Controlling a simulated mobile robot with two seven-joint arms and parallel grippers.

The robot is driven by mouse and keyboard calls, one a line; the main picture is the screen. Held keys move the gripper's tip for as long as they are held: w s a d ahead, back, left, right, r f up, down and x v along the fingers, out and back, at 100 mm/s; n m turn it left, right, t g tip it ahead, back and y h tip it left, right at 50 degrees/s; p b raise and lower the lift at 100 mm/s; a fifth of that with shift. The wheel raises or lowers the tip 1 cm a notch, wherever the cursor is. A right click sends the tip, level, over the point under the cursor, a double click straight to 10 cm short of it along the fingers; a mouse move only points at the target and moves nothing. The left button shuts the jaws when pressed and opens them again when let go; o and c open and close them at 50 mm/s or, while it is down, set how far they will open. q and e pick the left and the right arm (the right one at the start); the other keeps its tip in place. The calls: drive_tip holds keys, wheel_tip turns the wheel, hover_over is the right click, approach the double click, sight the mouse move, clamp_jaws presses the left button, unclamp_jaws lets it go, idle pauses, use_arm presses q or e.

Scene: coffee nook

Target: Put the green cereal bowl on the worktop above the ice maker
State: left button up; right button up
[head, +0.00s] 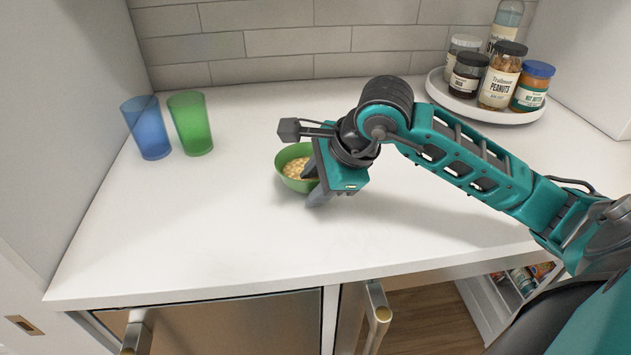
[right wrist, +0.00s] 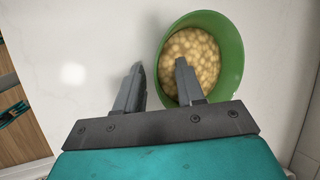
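The green cereal bowl (head: 283,172), filled with pale round cereal, stands on the white worktop (head: 220,235) near its middle. My right gripper (head: 313,183) is over the bowl's right side and hides part of it. In the right wrist view, the fingers of the right gripper (right wrist: 158,68) are apart. One finger is over the cereal inside the green bowl (right wrist: 236,62), the other outside its rim, with the bowl's wall between them. A steel appliance front (head: 235,325) shows below the worktop; I cannot tell whether it is the ice maker. My left gripper is out of view.
A blue cup (head: 147,128) and a green cup (head: 191,124) stand at the back left. A round white tray (head: 437,88) with several jars and a bottle is at the back right. The front left worktop is clear. Below, a handle (head: 377,312) sticks out near open shelves.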

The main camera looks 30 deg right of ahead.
drive_tip(key=shift+r, duration=0.25)
drive_tip(key=v, duration=1.1)
drive_tip(key=shift+s+r+p, duration=0.3)
drive_tip(key=shift+p, duration=0.05)
